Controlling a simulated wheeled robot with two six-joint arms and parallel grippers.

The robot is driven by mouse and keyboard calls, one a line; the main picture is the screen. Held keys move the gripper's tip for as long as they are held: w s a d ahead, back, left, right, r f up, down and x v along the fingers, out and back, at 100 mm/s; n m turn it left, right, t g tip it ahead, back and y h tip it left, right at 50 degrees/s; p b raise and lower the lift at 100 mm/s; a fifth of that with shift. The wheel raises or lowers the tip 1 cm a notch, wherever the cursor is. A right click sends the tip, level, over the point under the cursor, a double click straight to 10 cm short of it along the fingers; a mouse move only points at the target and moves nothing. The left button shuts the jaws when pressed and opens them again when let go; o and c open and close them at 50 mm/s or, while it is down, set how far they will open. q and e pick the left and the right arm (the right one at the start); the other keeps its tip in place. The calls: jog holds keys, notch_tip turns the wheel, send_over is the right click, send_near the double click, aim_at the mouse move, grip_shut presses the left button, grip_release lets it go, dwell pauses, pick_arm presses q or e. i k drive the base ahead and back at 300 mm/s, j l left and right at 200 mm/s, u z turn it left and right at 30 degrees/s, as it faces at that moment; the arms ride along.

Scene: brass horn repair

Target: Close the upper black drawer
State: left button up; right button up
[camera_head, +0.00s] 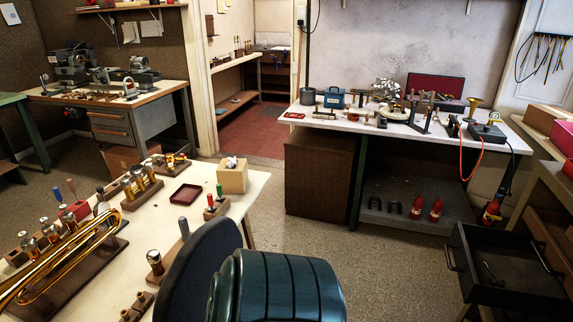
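A black drawer (512,296) stands pulled open at the lower right, beside the bench at the right edge. Its inside is visible from above, and a small dark tool (490,273) seems to lie in it. A black bar handle (453,249) shows on its left side. Only one black drawer is clearly seen, so I cannot tell its place in a stack. Neither of my grippers is in view.
A white-topped workbench (388,123) with tools stands at the back. A table (128,259) with brass horn parts is at the left. Dark rounded shapes (277,287) fill the bottom middle. Open floor (385,275) lies between them and the drawer.

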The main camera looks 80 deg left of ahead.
aim_at(528, 289)
jog(key=u, duration=1.4)
